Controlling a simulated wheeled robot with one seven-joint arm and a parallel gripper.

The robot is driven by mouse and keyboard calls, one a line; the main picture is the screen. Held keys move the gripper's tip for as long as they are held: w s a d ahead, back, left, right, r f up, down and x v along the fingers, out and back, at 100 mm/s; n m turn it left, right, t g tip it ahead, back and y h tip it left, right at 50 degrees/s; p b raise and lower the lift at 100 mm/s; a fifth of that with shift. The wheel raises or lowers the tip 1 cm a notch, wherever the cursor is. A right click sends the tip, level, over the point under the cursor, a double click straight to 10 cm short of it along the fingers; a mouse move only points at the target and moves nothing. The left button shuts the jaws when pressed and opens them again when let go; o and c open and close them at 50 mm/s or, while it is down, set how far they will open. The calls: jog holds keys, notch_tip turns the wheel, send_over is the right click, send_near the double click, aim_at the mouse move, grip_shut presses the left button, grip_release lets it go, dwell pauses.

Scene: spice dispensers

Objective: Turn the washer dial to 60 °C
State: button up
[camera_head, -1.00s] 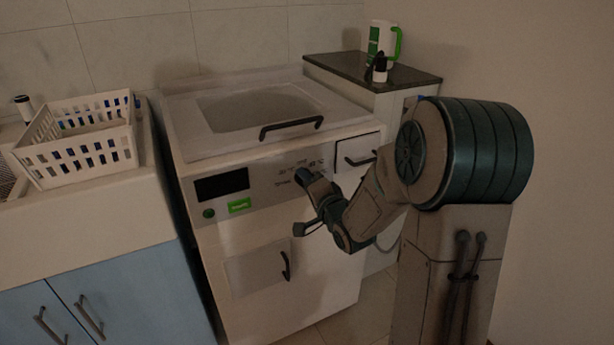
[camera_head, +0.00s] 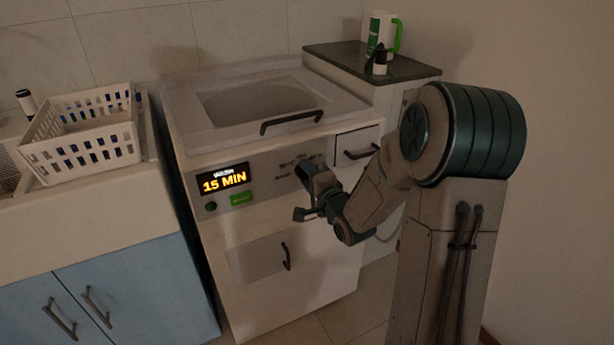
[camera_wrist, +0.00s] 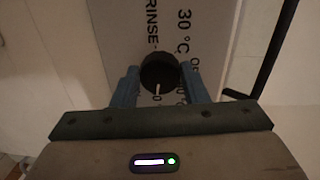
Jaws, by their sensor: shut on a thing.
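The washer (camera_head: 245,225) is a white machine with a grey control panel, and its display (camera_head: 224,181) is lit with "15 MIN". The black dial (camera_wrist: 158,66) shows in the wrist view, and its white mark points toward the bottom of that view. Printed labels "RINSE" and "30 °C" (camera_wrist: 184,32) are beside it; another label below it is partly hidden. My gripper (camera_wrist: 160,84) is shut on the dial, with one blue finger on each side. In the head view, my gripper (camera_head: 306,178) is at the panel and hides the dial.
A green button (camera_head: 241,199) and a small round knob (camera_head: 211,207) sit under the display. Dark handles are on the lid (camera_head: 291,120), the drawer (camera_head: 361,153) and the lower door (camera_head: 286,256). A white basket (camera_head: 95,150) stands on the left counter; a jug (camera_head: 378,35) stands behind right.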

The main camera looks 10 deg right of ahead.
jog(key=o, duration=1)
jog(key=shift+b+v, duration=5.8)
jog(key=shift+v, duration=1.15)
jog(key=shift+r, duration=0.1)
